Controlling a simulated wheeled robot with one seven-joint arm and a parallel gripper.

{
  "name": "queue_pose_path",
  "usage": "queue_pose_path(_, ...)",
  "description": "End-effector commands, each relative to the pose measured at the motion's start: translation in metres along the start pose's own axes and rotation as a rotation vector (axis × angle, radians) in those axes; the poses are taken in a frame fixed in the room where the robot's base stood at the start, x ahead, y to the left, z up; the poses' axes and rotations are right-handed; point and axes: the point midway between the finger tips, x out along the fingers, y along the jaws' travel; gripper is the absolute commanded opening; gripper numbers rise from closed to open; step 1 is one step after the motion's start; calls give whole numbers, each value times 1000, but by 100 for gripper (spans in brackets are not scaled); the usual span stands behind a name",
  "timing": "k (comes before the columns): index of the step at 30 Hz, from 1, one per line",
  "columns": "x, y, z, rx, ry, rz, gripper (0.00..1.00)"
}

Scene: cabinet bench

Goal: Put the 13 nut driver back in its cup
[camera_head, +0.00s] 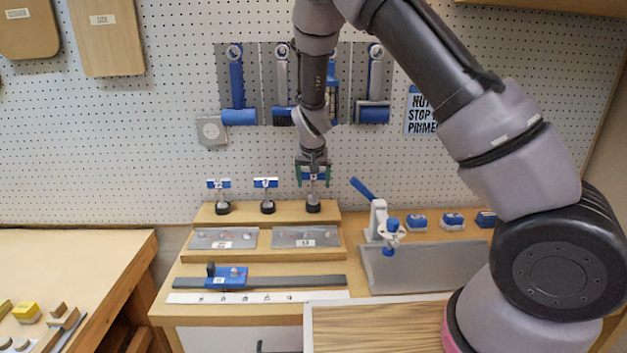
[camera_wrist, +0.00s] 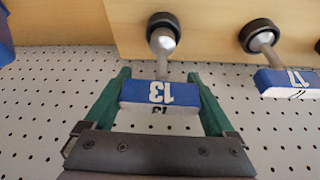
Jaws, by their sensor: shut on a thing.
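The 13 nut driver has a blue and white handle marked 13 (camera_wrist: 158,94) and a metal shaft. My gripper (camera_head: 313,172) is shut on this handle, with a green finger on each side in the wrist view (camera_wrist: 160,95). The driver looks upright over the rightmost black cup (camera_head: 313,207) on the wooden riser (camera_head: 280,215). Its shaft meets the cup (camera_wrist: 160,25) in both views; how deep it sits I cannot tell. Its handle looks slightly higher than the other drivers' handles in the head view.
Two other nut drivers stand in cups to the left, the near one (camera_head: 265,184) marked 17 in the wrist view (camera_wrist: 285,82). A clamp with a blue lever (camera_head: 378,215) stands to the right. A pegboard (camera_head: 150,150) with hanging rollers is behind.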

Motion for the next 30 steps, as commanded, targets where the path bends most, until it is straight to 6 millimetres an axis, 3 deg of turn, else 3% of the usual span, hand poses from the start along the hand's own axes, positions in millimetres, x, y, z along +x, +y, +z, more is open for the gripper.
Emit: queue_pose_path(30, 18, 0, 7, 0, 1, 0, 14)
